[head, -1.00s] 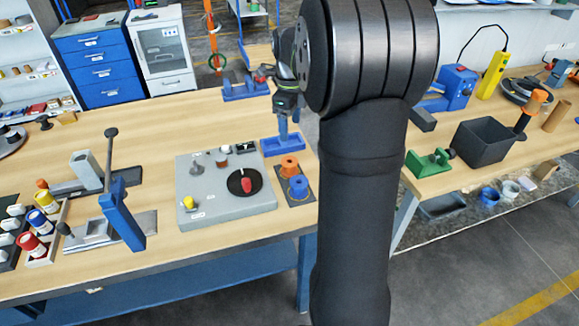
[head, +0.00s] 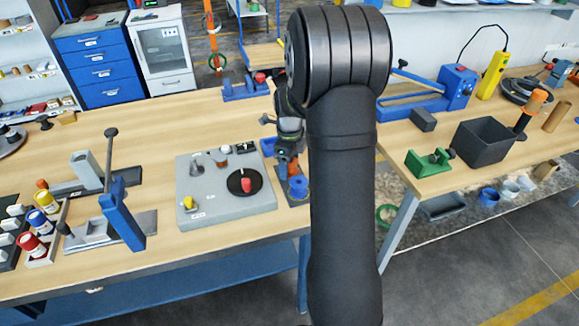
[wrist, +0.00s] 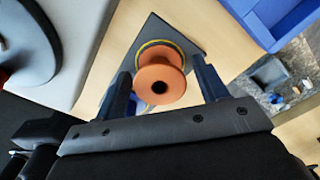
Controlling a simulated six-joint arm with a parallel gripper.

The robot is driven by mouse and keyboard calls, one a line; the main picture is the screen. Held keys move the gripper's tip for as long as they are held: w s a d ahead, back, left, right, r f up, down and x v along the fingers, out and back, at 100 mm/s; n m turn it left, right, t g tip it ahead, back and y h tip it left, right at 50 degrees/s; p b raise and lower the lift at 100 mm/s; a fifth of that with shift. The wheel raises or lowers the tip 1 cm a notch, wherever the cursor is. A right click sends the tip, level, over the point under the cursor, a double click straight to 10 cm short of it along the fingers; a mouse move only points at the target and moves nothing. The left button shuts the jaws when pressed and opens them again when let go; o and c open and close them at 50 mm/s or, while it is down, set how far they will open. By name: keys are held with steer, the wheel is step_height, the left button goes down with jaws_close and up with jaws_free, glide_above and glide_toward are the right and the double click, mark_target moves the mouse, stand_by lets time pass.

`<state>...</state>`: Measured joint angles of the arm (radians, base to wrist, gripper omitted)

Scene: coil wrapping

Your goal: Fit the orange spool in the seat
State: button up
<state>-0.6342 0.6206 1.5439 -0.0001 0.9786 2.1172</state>
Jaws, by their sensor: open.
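The orange spool (wrist: 160,82) stands on a dark pad (wrist: 192,45) in the wrist view, its round flange and dark centre hole facing the camera. My gripper (wrist: 160,68) is open, with one finger on each side of the spool; gaps show between the fingers and the flange. A blue spool (head: 298,187) stands on the near part of the pad. The grey machine base (head: 225,208) with a black round plate (head: 245,189) and red knob is just left; I cannot tell which part is the seat.
A blue lever stand (head: 122,215) and several bottles stand at the left. A black bin (head: 484,141) and a green clamp (head: 430,163) are on the right bench. A floor gap separates the benches.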

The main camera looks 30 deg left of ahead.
steer(key=shift+f, duration=0.15)
steer(key=c, duration=1.1)
steer(key=shift+o, duration=0.2)
steer(key=r, duration=0.4)
steer(key=shift+w+d+r, duration=0.1)
steer(key=shift+d+r, duration=0.15)
steer(key=shift+r, duration=0.05)
steer(key=d+r, duration=0.6)
steer(key=d, duration=0.5)
steer(key=s+a+r+n, duration=0.1)
steer(key=s+a, duration=0.4)
steer(key=a, duration=0.6)
steer(key=s+a+r+n, duration=0.2)
steer(key=s+a+n, duration=0.2)
steer(key=a, duration=0.7)
steer(key=s+a+r+n, duration=0.1)
steer(key=s+a+n, duration=0.2)
steer(key=a, duration=0.9)
steer(key=s, duration=0.3)
steer(key=shift+s+r, duration=0.15)
steer(key=shift+r, duration=0.05)
